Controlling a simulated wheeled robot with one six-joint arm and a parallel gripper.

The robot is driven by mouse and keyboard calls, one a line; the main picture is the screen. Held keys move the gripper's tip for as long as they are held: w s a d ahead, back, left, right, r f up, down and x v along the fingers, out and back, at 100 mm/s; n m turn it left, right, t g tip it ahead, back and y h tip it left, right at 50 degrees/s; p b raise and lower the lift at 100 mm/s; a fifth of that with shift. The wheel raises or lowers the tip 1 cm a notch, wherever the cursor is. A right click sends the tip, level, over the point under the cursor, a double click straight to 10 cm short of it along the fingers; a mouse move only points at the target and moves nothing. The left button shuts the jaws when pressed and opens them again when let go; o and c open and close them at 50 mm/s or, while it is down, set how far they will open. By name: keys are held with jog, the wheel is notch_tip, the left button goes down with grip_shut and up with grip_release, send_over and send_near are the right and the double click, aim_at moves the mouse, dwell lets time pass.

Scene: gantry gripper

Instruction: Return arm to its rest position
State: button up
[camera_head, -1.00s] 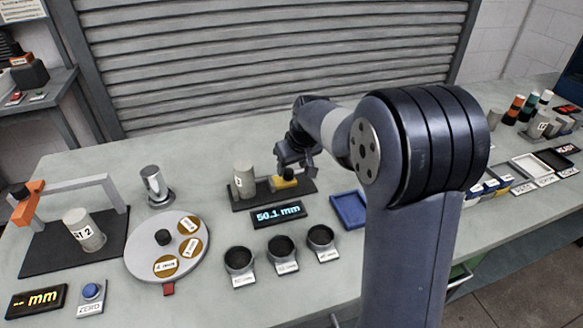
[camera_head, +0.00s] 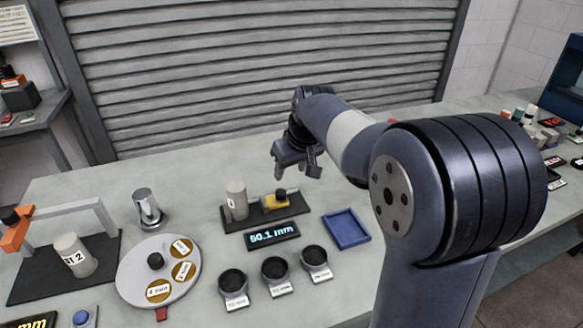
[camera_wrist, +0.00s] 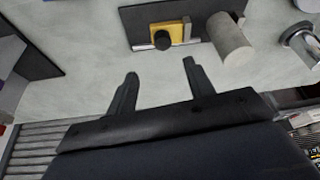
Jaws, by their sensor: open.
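My gripper (camera_head: 297,168) hangs in the air above the back of the bench, higher than the measuring fixture. In the wrist view my gripper (camera_wrist: 160,78) shows two dark fingers spread apart with nothing between them. The fixture's dark base (camera_head: 252,214) holds a grey cylinder (camera_head: 236,199) standing upright at its left end and a yellow block (camera_head: 273,202) with a black knob. In the wrist view the yellow block (camera_wrist: 178,33) and the cylinder (camera_wrist: 232,42) lie beyond the fingertips, apart from them.
A display reading 50.1 mm (camera_head: 272,235), several black cups (camera_head: 275,269) and an empty blue tray (camera_head: 346,228) stand in front. A shutter (camera_head: 250,60) stands behind.

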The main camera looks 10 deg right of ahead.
aim_at(280, 192)
dwell(0.4)
jog(key=b+x, duration=0.1)
jog(key=x, duration=1)
jog(key=shift+a, duration=0.1)
jog(key=shift+a+r, duration=0.1)
jog(key=shift+a, duration=0.35)
jog(key=shift+s+d, duration=0.1)
jog(key=shift+s, duration=0.05)
